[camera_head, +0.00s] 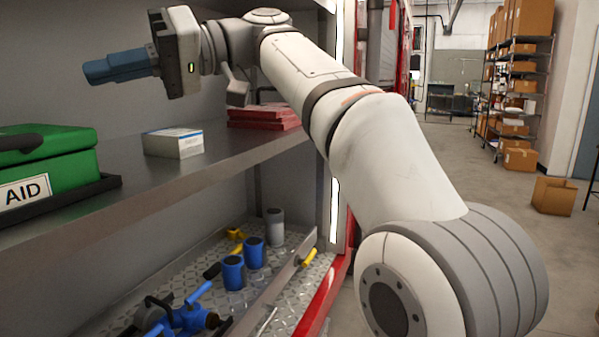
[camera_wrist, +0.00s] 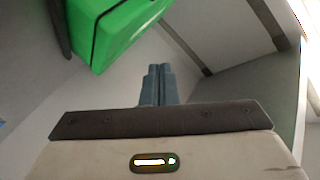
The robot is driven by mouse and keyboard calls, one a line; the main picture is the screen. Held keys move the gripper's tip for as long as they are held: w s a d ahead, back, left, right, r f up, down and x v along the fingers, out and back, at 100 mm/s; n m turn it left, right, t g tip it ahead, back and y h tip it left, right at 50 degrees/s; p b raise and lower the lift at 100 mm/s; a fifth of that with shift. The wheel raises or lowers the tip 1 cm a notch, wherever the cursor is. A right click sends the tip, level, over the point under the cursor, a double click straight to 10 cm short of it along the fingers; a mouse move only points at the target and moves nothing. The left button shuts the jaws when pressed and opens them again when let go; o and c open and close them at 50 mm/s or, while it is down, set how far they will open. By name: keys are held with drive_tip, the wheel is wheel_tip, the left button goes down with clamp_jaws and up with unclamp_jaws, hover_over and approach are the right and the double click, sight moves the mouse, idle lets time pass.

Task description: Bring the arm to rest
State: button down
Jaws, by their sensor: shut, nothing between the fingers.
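My gripper (camera_head: 112,67) is at the upper left of the head view, with its blue-grey fingers pointing left. The fingers are shut together and hold nothing. They are above the metal shelf (camera_head: 225,143), apart from everything on it. In the wrist view my gripper (camera_wrist: 156,72) shows its two fingers side by side. My arm reaches from the lower right up over the shelf into the compartment.
A green first-aid case (camera_head: 50,165) sits in a dark tray at the shelf's left. A white box (camera_head: 173,142) and red flat items (camera_head: 263,117) lie on the shelf. Blue fittings (camera_head: 232,271) stand on the lower diamond-plate deck. A cardboard box (camera_head: 554,195) is on the floor.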

drive_tip(key=w+d+f+m+t+h+p, duration=0.2)
drive_tip(key=w+d+f+m+t+p, duration=0.1)
drive_tip(key=d+f+m+t+p, duration=0.25)
drive_tip(key=w+d+f+m+t+h+p, duration=0.2)
drive_tip(key=w+d+f+m+t+p, duration=0.15)
drive_tip(key=d+f+m+p, duration=0.35)
drive_tip(key=s+d+f+m+h+p, duration=0.1)
drive_tip(key=s+d+f+h+p, duration=0.2)
drive_tip(key=d, duration=0.5)
drive_tip(key=s+d+f+m+t+h+p, duration=0.1)
drive_tip(key=s+d+f+h+p, duration=0.1)
drive_tip(key=s+d+f, duration=0.3)
drive_tip(key=s+d+f+m+h+p, duration=0.1)
drive_tip(key=s+d+f+h+p, duration=0.2)
drive_tip(key=d, duration=0.8)
drive_tip(key=shift+s+d+f+h+p, duration=0.35)
drive_tip(key=shift+s+f+h, duration=0.35)
drive_tip(key=shift+f+h, duration=0.1)
